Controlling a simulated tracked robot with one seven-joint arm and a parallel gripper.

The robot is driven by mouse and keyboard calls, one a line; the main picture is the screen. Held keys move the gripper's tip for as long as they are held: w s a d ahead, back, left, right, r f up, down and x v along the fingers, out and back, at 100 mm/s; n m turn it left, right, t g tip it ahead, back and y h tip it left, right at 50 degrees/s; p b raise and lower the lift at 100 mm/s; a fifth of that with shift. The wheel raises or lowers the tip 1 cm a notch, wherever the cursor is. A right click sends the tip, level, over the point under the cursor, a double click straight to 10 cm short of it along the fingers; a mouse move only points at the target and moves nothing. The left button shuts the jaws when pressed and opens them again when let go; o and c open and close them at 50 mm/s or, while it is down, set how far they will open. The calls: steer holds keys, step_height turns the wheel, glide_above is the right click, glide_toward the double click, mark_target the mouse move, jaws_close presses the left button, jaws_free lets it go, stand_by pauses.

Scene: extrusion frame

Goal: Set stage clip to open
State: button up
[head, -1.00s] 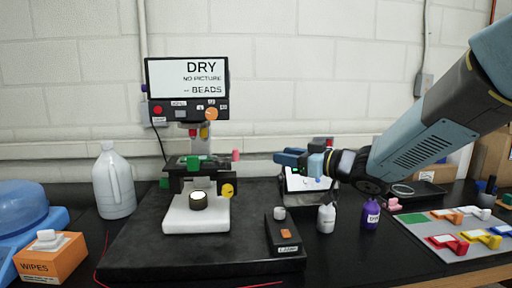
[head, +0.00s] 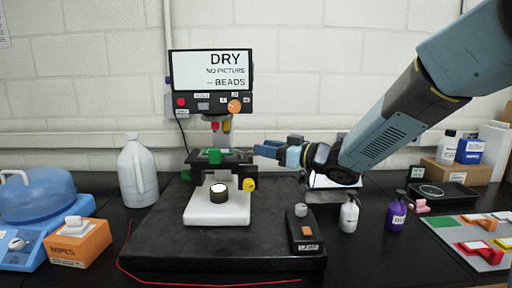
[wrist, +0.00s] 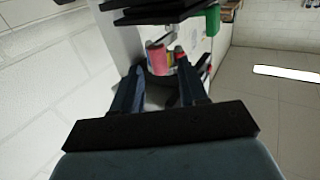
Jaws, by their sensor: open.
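The microscope has a dark stage (head: 197,160) with a green piece (head: 214,156) on it; I cannot tell which part is the stage clip. In the wrist view a pink cylinder (wrist: 157,58) shows just beyond and between my open fingers, and the green piece (wrist: 213,20) is at the upper right. My gripper (head: 260,149) is open and empty at the right end of the stage, pointing left. It also shows in the wrist view (wrist: 160,70).
A screen (head: 210,76) reading DRY sits atop the microscope. A yellow knob (head: 249,184) is below the stage's right side. A black box (head: 304,232), white bottle (head: 349,214) and purple bottle (head: 396,213) stand to the right. A wipes box (head: 78,243) and jug (head: 137,172) are left.

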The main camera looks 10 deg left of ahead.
steer(key=shift+x, duration=1.7)
